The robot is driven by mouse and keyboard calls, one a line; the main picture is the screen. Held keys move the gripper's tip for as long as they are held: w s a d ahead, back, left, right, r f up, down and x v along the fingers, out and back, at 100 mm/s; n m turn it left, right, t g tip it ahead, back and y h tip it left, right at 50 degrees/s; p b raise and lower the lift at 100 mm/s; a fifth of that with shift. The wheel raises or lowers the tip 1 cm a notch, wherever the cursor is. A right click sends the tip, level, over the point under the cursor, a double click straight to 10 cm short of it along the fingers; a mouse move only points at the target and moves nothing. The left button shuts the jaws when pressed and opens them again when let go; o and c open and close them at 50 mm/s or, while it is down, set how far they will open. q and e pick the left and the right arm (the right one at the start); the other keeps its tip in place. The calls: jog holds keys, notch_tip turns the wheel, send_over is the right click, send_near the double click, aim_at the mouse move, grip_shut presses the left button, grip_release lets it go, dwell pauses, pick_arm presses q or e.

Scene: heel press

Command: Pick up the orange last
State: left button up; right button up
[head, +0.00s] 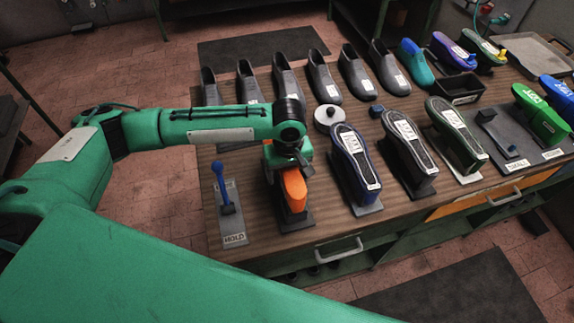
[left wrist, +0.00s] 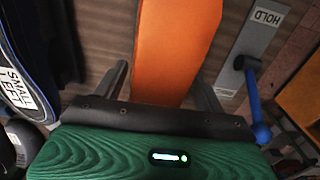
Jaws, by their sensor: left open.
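The orange last (head: 294,187) stands on a dark base plate (head: 297,222) at the front left of the bench. In the head view my left gripper (head: 289,170) is over it and hides its far part. In the left wrist view the orange last (left wrist: 176,45) lies between the two spread fingers of my left gripper (left wrist: 163,84). Gaps show between the last and the fingers, the wider one on the left, so the gripper is open and not closed on it. My right gripper is not in view.
A HOLD plate (head: 233,225) with a blue lever (head: 222,182) stands close left of the orange last. A blue-edged last (head: 354,165) labelled SMALL LEFT stands close right. A round white-topped pot (head: 329,117) and a row of dark lasts (head: 321,77) stand behind.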

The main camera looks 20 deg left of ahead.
pick_arm(q)
jog(key=c, duration=1.1)
jog(key=shift+c, duration=0.9)
jog(key=shift+r, duration=0.1)
